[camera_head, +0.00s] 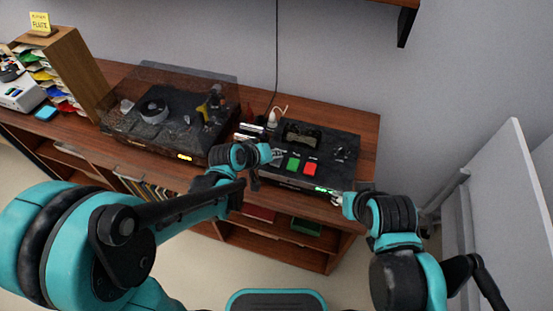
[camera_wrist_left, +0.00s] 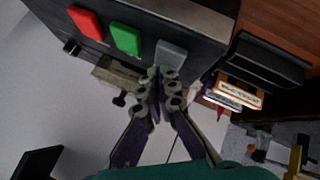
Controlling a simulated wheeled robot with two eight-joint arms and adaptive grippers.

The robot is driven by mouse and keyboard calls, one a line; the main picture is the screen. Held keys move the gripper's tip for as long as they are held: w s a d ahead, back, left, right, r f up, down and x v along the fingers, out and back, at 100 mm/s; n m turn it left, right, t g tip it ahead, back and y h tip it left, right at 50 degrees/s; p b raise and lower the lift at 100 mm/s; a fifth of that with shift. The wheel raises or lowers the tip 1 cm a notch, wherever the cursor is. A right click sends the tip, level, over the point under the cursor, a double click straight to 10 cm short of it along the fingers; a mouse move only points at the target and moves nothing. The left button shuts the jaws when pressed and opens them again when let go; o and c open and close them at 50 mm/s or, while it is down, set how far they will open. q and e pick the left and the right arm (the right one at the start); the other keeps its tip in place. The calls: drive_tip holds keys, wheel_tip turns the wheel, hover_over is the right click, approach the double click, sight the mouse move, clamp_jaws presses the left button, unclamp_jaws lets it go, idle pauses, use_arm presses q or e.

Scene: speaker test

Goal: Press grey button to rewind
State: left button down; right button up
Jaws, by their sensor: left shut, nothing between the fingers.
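The black device (camera_head: 335,154) on the wooden cabinet carries a grey button (camera_head: 277,157), a green button (camera_head: 293,164) and a red button (camera_head: 310,169) in a row. In the left wrist view the grey button (camera_wrist_left: 171,54) is just beyond the fingertips of my left gripper (camera_wrist_left: 161,76). That gripper is shut and empty, its tips at the near edge of the grey button; I cannot tell whether they touch. My right gripper (camera_head: 337,199) is by the device's front right, near a small green light; its fingers are too small to read.
A turntable with a clear lid (camera_head: 170,108) stands left of the device. A wooden box of sleeves (camera_head: 65,70) is at the far left. Books (camera_wrist_left: 238,92) show beside the device in the wrist view. A white panel (camera_head: 497,205) stands at the right.

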use_arm(q)
drive_tip(key=shift+f+b, duration=0.45)
drive_tip(key=shift+f, duration=0.05)
idle(0.3)
drive_tip(key=shift+r, duration=0.1)
drive_tip(key=shift+r+p, duration=0.8)
drive_tip(key=shift+r, duration=0.1)
wheel_tip(320, 180, up, 5)
drive_tip(key=p, duration=0.4)
idle(0.4)
idle(0.5)
